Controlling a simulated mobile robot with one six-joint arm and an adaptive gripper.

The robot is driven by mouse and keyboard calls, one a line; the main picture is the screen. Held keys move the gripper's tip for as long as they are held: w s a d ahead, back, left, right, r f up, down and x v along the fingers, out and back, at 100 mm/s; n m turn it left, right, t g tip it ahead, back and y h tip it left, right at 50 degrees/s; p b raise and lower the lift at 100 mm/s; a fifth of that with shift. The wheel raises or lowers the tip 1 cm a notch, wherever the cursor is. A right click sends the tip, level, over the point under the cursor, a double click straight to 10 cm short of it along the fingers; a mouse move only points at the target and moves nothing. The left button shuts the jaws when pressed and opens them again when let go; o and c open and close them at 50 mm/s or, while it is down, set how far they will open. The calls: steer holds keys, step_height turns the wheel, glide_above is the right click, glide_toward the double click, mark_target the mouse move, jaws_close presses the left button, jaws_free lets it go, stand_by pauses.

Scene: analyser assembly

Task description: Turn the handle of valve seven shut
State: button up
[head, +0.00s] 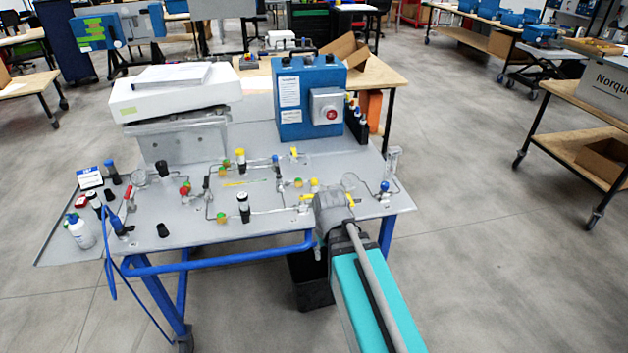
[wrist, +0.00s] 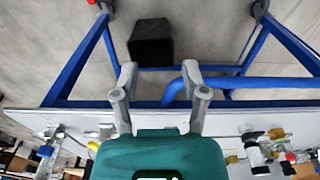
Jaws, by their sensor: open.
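The grey panel (head: 270,225) carries several small valves joined by thin metal tubing. A yellow handle (head: 307,197) shows just left of my wrist, and another yellow handle (head: 351,201) shows just right of it. A third yellow handle (head: 294,152) is farther back. No number is readable, so I cannot tell which is valve seven. In the wrist view, my gripper (wrist: 159,70) is open and empty, its two fingers apart near the panel's front edge. A yellow part (wrist: 93,146) shows at lower left there. In the head view my wrist hides the fingertips and part of the panel.
A blue box with a red knob (head: 305,95) and a white instrument (head: 175,90) stand at the back. A blue tube frame (head: 220,258) runs along the front. A black bin (head: 312,285) is below; it also shows in the wrist view (wrist: 151,45).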

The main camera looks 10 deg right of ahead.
steer(key=w+r+n+p, duration=0.2)
steer(key=w+r+p, duration=0.1)
steer(key=r+p, duration=0.65)
step_height(320, 180, up, 6)
steer(key=n+p, duration=0.5)
steer(key=n, duration=1)
glide_above(314, 195)
steer(key=shift+r+g, duration=0.2)
steer(key=shift+g, duration=0.1)
steer(key=shift+f, duration=0.15)
step_height(314, 195, down, 14)
steer(key=b, duration=1.3)
steer(key=shift+r+b, duration=0.25)
steer(key=shift+b, duration=0.15)
jaws_close()
